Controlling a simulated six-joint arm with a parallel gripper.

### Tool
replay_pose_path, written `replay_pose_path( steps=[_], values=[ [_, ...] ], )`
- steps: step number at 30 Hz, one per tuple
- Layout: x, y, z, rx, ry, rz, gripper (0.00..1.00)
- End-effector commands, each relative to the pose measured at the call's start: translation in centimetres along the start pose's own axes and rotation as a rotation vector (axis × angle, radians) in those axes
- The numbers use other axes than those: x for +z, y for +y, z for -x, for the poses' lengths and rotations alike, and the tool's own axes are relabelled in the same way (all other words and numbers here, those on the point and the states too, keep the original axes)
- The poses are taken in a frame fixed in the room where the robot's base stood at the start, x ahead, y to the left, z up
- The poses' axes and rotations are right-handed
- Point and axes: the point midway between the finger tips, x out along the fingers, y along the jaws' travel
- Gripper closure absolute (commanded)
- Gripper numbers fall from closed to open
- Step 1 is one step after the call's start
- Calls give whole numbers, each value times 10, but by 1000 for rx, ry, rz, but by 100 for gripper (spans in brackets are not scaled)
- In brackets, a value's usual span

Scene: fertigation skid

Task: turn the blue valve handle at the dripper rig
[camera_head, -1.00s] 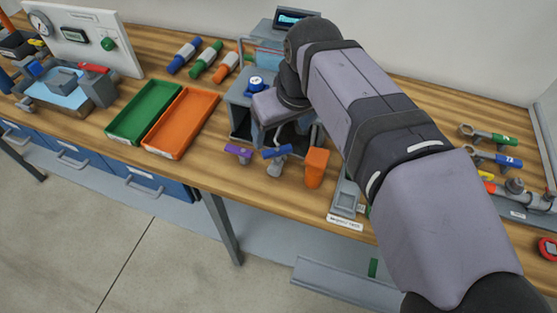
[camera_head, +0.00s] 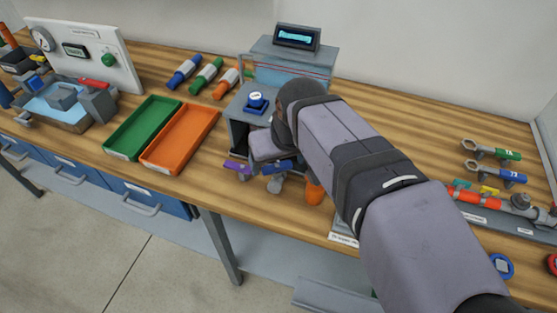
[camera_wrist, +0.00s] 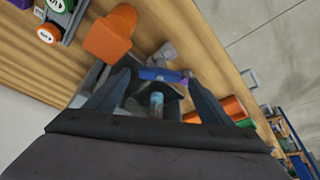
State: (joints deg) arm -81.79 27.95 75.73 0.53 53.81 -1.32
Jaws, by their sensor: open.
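The blue valve handle (camera_head: 279,167) is a short bar on a grey valve body at the front of the dripper rig (camera_head: 238,112). In the wrist view the blue handle (camera_wrist: 160,75) lies across the space between the two dark fingers of my gripper (camera_wrist: 157,84). The fingers are apart, one on each side of it. Whether they touch it I cannot tell. In the head view my wrist is right above the handle and hides the fingertips. A purple handle (camera_head: 237,166) sits just to the left of the blue one.
An orange block-like part (camera_head: 314,191) stands close to the right of the blue handle, partly behind my arm. The orange tray (camera_head: 181,140) and green tray (camera_head: 143,127) lie to the left. Pipework with a red section (camera_head: 479,199) is at the right. The table's front edge is close.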

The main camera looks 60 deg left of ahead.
Motion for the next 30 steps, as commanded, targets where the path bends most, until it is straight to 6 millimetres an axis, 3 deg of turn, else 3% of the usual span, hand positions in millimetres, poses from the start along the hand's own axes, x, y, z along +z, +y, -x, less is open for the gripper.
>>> replay_pose_path(
  steps=[6, 14, 19, 20, 30],
  values=[
    [0, 0, -13, 0, 0, 0, 25],
    [0, 0, -14, 0, 0, 0, 25],
    [0, 0, -13, 0, 0, 0, 63],
    [0, 0, -13, 0, 0, 0, 66],
    [0, 1, -12, -12, -1, 30, 66]
  ],
)
